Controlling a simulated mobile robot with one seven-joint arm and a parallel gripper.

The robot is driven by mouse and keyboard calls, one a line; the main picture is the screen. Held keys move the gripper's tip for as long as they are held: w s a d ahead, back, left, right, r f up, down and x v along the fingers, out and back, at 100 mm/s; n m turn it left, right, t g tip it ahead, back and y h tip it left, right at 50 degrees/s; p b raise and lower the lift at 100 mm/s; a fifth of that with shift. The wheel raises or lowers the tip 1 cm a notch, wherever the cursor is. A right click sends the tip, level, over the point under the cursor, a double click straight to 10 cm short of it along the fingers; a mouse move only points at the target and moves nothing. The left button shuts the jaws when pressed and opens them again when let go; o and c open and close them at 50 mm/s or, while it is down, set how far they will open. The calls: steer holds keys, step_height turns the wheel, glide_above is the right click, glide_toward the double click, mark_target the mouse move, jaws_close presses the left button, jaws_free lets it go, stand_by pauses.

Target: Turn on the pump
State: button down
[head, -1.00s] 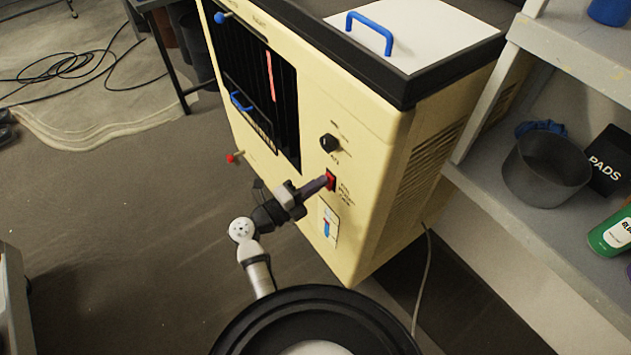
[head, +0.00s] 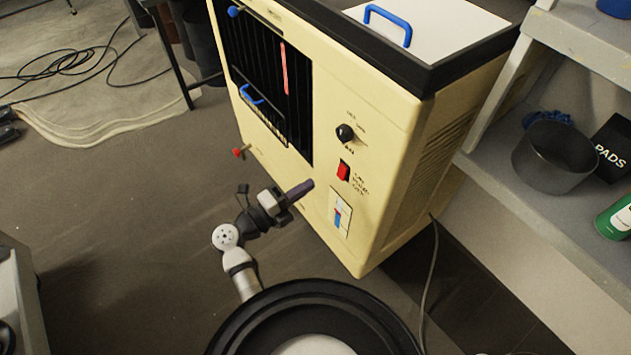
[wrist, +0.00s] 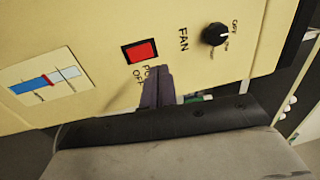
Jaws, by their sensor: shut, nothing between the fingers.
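The cream machine (head: 385,130) stands in the middle of the head view. Its red rocker switch (head: 343,171) is on the front panel, with small lettering beside it. In the wrist view the red switch (wrist: 140,51) sits in a black frame, with lettering below it that my fingers partly cover. My gripper (head: 306,187) is shut and empty, in front of the panel, to the left of and below the switch in the head view. In the wrist view my gripper (wrist: 158,72) shows its purple-grey fingers together, their tips just below and right of the switch, seemingly apart from it.
A black knob (head: 345,133) is above the switch, labelled FAN in the wrist view. A blue-and-red gauge (head: 340,213) is below it. A red-tipped lever (head: 238,152) sticks out at left. A grey shelf (head: 500,190) with a pot (head: 553,160) stands at right.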

steer(key=shift+s+a+r+b, duration=0.1)
steer(key=shift+s+a+r, duration=0.05)
steer(key=shift+s+a, duration=0.5)
steer(key=shift+s+a+r+b, duration=0.15)
steer(key=shift+s+a, duration=0.25)
steer(key=shift+a, duration=0.4)
steer(key=shift+s+a+r+b, duration=0.1)
steer(key=shift+s+a+r, duration=0.05)
steer(key=shift+s+a, duration=0.5)
steer(key=shift+w+a, duration=0.1)
steer(key=shift+w, duration=0.05)
